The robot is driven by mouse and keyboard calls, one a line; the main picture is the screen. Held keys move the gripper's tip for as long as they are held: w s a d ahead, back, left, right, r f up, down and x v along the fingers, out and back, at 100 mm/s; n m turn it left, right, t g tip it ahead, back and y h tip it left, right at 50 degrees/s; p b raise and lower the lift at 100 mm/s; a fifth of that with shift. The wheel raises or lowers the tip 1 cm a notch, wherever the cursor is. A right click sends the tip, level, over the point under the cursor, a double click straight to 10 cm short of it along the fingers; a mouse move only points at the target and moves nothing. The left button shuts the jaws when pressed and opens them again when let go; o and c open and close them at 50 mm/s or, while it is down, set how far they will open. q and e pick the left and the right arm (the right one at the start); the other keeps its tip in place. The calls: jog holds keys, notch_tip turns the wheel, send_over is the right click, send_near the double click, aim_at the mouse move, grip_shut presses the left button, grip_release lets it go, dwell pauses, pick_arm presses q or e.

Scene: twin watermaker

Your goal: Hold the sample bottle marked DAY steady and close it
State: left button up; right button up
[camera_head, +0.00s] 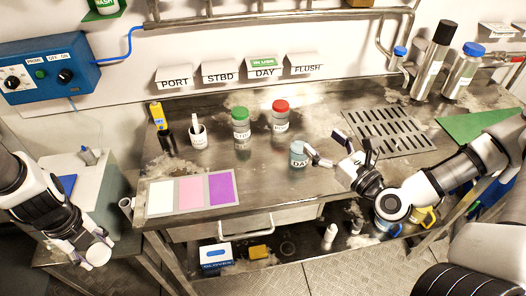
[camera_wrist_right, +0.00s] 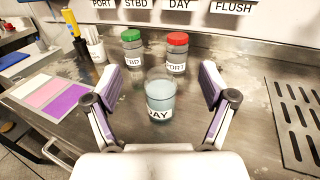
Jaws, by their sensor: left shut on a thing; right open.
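The DAY sample bottle (camera_head: 298,154) stands upright on the steel bench, with pale bluish contents. In the right wrist view the bottle (camera_wrist_right: 160,92) shows an open top with no cap. My right gripper (camera_head: 328,148) is open, its fingers spread to either side of the bottle's line, apart from it; the bottle appears ahead, between them. My left gripper (camera_head: 96,251), low at the left and away from the bench, is shut on a small whitish round thing, too small to identify surely.
Behind the DAY bottle stand a green-capped STBD bottle (camera_head: 241,128) and a red-capped PORT bottle (camera_head: 280,116). Colour cards (camera_head: 192,192) lie at the bench's left front. A slotted drain (camera_head: 388,130) is to the right. Tall flasks (camera_head: 432,62) stand at the back right.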

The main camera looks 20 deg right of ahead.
aim_at(300, 147)
notch_tip(300, 147, down, 9)
jog(key=b, duration=0.8)
jog(key=shift+f, duration=0.2)
jog(key=shift+w+a+r+b, duration=0.2)
jog(key=shift+w+r+b, duration=0.2)
jog(key=shift+w+b, duration=0.4)
jog(key=shift+w+r, duration=0.2)
jog(key=shift+w, duration=0.05)
jog(key=shift+a+r, duration=0.15)
jog(key=shift+r, duration=0.05)
jog(key=shift+f, duration=0.15)
jog(key=w, duration=0.1)
jog(key=w+b, duration=0.1)
jog(key=w, duration=0.2)
jog(key=shift+w+a, duration=0.35)
jog(key=shift+a, duration=0.05)
jog(key=shift+w, duration=0.4)
